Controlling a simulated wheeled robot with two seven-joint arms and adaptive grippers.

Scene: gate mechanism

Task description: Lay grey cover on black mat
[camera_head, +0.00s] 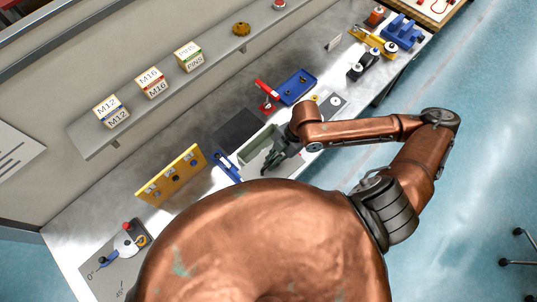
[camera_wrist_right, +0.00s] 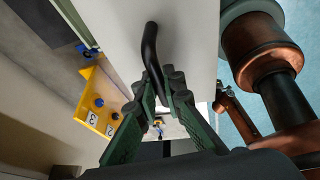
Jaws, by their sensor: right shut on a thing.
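The grey cover (camera_wrist_right: 195,35) is a flat light grey plate with a bent black handle (camera_wrist_right: 150,50) in the right wrist view. My right gripper (camera_wrist_right: 168,82) is shut on the handle. In the head view the same gripper (camera_head: 272,164) is at the front of the pale green open box (camera_head: 260,144), and part of the cover (camera_head: 254,167) shows beside it. I cannot tell whether the cover touches the box. The black mat (camera_head: 237,129) lies flat and bare on the bench behind and left of the box. My left gripper is not in view.
A yellow upright panel (camera_head: 171,174) and a blue part (camera_head: 226,165) stand left of the box. A red clamp-like part (camera_head: 266,95) and a blue tray (camera_head: 295,86) lie beyond the mat. A shelf with labelled boxes (camera_head: 151,83) runs above the bench.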

